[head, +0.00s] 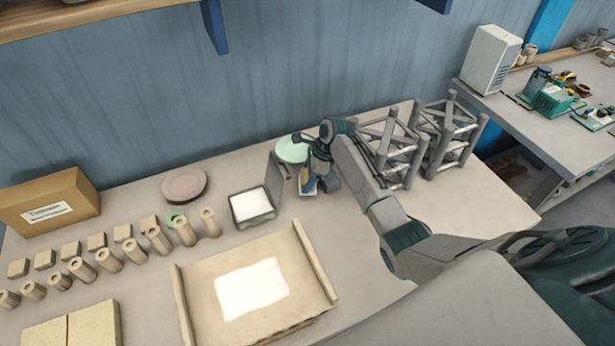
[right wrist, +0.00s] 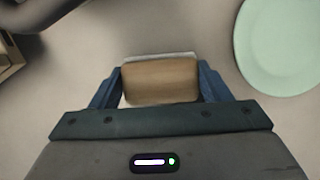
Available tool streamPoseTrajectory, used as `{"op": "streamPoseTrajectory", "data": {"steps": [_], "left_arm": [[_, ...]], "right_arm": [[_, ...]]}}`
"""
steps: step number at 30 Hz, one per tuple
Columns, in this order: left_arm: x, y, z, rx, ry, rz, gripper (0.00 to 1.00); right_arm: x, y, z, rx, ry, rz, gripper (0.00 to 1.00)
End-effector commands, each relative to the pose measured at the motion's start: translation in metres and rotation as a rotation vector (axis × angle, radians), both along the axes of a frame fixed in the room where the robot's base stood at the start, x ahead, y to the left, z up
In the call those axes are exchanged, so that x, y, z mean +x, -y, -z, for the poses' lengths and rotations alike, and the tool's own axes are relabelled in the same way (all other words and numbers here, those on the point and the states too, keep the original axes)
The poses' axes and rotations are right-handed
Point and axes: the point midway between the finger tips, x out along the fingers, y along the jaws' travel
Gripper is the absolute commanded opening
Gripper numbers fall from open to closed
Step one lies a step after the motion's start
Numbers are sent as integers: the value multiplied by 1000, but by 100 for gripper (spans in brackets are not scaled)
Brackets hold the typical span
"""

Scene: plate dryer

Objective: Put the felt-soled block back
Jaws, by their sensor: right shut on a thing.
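In the right wrist view a wooden block (right wrist: 160,80) with a pale layer along its far edge sits between my right gripper's (right wrist: 160,84) two blue fingers. The fingers are shut on its sides. In the head view my right gripper (head: 307,186) points down over the table, right of the grey open-lidded box, with a pale bit of the block (head: 308,194) at its tips. I cannot tell whether the block touches the table. My left gripper is not in view.
A mint plate (head: 291,149) lies close behind the gripper; the open box (head: 236,207) holds something white. A wooden tray (head: 205,293) with a white sheet lies in front. Grey truss frames (head: 402,148) stand at right. Several wooden cylinders (head: 108,259) and small blocks line the left.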

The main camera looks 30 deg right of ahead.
Motion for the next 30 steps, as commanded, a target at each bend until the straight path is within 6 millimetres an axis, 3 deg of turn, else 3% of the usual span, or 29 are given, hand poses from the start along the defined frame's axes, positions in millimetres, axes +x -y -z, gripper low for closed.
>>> {"op": "streamPoseTrajectory", "data": {"steps": [4, 15, 16, 18, 30], "left_arm": [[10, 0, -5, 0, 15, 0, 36], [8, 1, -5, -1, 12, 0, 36], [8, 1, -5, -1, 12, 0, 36], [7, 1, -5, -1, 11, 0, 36], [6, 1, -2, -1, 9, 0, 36]], "right_arm": [[0, 0, 14, -1, -1, 1, 34], [0, 0, 17, 0, 1, 0, 34], [0, 0, 17, 0, 1, 0, 76], [0, 0, 17, 0, 1, 0, 90], [0, 2, 12, -1, 2, 1, 92]]}}
